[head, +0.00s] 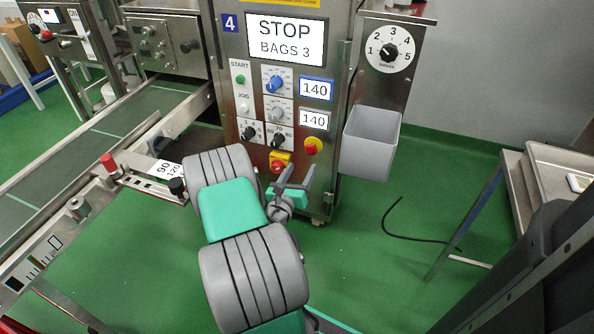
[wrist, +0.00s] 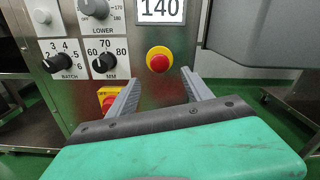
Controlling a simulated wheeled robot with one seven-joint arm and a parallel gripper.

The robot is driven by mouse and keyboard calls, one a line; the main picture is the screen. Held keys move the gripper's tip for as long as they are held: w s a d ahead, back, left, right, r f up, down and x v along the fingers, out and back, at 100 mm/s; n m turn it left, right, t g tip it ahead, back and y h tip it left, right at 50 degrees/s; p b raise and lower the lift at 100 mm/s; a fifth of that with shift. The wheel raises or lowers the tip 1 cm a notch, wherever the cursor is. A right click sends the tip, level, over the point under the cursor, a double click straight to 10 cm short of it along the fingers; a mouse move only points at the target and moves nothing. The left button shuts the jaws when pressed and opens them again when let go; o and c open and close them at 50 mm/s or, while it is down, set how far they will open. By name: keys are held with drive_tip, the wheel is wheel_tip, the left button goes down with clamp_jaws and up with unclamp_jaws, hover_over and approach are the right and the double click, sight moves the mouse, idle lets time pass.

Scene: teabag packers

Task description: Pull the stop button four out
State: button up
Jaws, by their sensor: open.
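The machine marked 4 (head: 342,50) stands upright with a display reading STOP, BAGS 3. Its stop button (head: 311,146) is a red mushroom head on a yellow collar, low on the right of the panel; it also shows in the wrist view (wrist: 159,59). I cannot tell whether it is pressed in or out. My gripper (head: 295,174) is open and empty, just below the button in the head view. In the wrist view its two fingers (wrist: 162,85) point at the panel, with the button above and between their tips, apart from them.
A red and yellow switch (head: 281,161) sits left of and below the button, close to the left finger. Knobs (head: 275,84) are above left. A grey bin (head: 370,142) hangs to the right. A conveyor (head: 110,127) runs at the left. A steel table (head: 515,185) stands at right.

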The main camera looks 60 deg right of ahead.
sight(310, 151)
drive_tip(key=d, duration=0.5)
drive_tip(key=w+d, duration=0.1)
drive_tip(key=d, duration=0.1)
drive_tip(key=shift+w+d+b, duration=0.1)
drive_tip(key=shift+d+b, duration=0.2)
drive_tip(key=shift+d, duration=0.05)
drive_tip(key=shift+r, duration=0.1)
clamp_jaws()
idle(0.9)
